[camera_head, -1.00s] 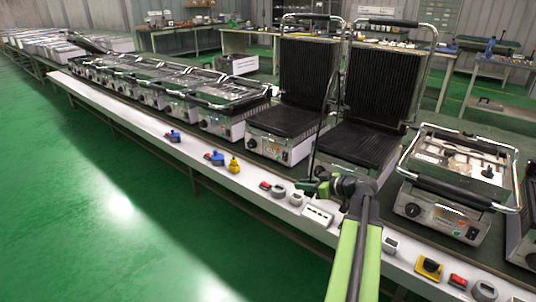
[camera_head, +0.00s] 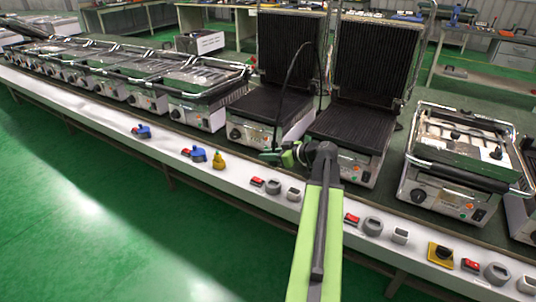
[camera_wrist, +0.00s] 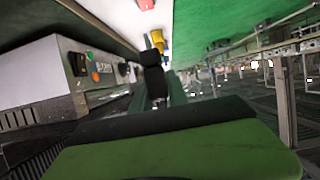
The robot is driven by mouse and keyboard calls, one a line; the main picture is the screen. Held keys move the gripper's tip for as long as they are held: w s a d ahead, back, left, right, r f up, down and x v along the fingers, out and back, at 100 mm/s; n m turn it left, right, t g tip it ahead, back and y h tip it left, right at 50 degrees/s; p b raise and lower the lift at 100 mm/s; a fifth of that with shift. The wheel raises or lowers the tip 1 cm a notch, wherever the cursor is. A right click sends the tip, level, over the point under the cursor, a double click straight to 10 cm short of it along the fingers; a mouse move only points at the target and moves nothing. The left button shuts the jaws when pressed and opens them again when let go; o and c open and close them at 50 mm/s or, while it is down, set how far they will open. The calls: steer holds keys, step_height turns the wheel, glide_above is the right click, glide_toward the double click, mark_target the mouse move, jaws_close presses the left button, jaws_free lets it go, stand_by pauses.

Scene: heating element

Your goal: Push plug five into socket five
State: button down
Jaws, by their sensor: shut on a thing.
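My gripper (camera_head: 286,156) is shut on a small dark plug, which shows in the wrist view (camera_wrist: 152,76) as a black block. It is in front of the grill presses, above the back edge of the white rail (camera_head: 110,112). A thin black cable arcs up beside the gripper in the head view. The rail carries red, grey and white fittings, among them a red one (camera_head: 257,182), a grey one (camera_head: 273,187) and a white one (camera_head: 294,194). No numbers are readable, so I cannot tell which is socket five. My arm hides part of the rail.
Two open grill presses (camera_head: 352,125) stand just behind the gripper. A closed press (camera_head: 455,165) stands to the right. Blue (camera_head: 194,153) and yellow (camera_head: 218,161) plugs sit on the rail to the left. Green floor in front is free.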

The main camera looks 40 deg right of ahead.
steer(key=shift+a, duration=0.1)
steer(key=shift+f, duration=0.1)
steer(key=b, duration=0.6)
glide_above(268, 181)
step_height(268, 181, down, 6)
steer(key=shift+r, duration=0.15)
steer(key=shift+f+b, duration=2.1)
steer(key=shift+f, duration=0.05)
stand_by(0.6)
steer(key=c, duration=1.2)
jaws_free()
